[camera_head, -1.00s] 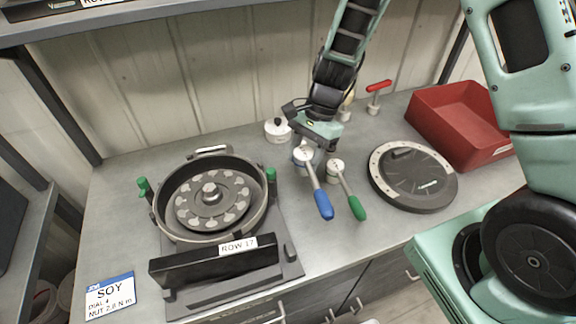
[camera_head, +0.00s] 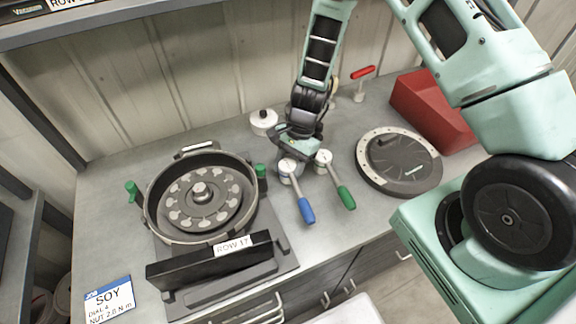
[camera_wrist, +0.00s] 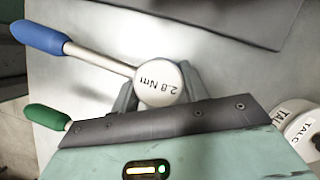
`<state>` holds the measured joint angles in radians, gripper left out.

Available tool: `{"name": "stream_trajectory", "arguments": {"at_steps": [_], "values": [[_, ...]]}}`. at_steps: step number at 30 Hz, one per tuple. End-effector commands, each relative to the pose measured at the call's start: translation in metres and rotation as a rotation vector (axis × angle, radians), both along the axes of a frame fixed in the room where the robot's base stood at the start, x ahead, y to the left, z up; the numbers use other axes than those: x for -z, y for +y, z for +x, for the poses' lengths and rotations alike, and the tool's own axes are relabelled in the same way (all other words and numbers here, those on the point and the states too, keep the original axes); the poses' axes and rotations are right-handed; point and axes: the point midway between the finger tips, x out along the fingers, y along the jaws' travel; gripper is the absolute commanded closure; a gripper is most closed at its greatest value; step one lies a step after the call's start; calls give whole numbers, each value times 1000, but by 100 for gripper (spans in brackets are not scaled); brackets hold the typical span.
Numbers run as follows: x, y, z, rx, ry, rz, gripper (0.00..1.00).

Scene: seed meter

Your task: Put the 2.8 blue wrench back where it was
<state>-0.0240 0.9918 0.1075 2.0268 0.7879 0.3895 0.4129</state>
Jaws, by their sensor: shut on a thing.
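The blue-handled wrench (camera_head: 302,200) has a round white head marked 2.8 Nm, which reads clearly in the wrist view (camera_wrist: 160,80). My gripper (camera_head: 294,152) is shut on it at the head, with the jaws beside the head in the wrist view (camera_wrist: 128,98). The blue handle points toward the front of the bench. A green-handled wrench (camera_head: 341,190) is just to its right, its white head close to my gripper. Its green handle also shows in the wrist view (camera_wrist: 45,116). I cannot tell whether the blue wrench touches the bench.
The seed meter housing (camera_head: 150,215) with its disc is on the left, a black bar labelled ROW 17 in front. A dark round plate (camera_head: 400,165), a red bin (camera_head: 430,105), a red-handled tool (camera_head: 362,80) and a white pot (camera_head: 263,123) surround my gripper.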

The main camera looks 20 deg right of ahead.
Motion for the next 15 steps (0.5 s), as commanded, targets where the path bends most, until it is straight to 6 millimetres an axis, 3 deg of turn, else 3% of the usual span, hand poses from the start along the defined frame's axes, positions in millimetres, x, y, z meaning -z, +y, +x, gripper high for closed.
{"name": "stream_trajectory", "arguments": {"at_steps": [14, 15], "values": [[9, 1, 0, 0, -2, 1, 100], [10, 1, 0, -1, -1, 1, 52]]}}
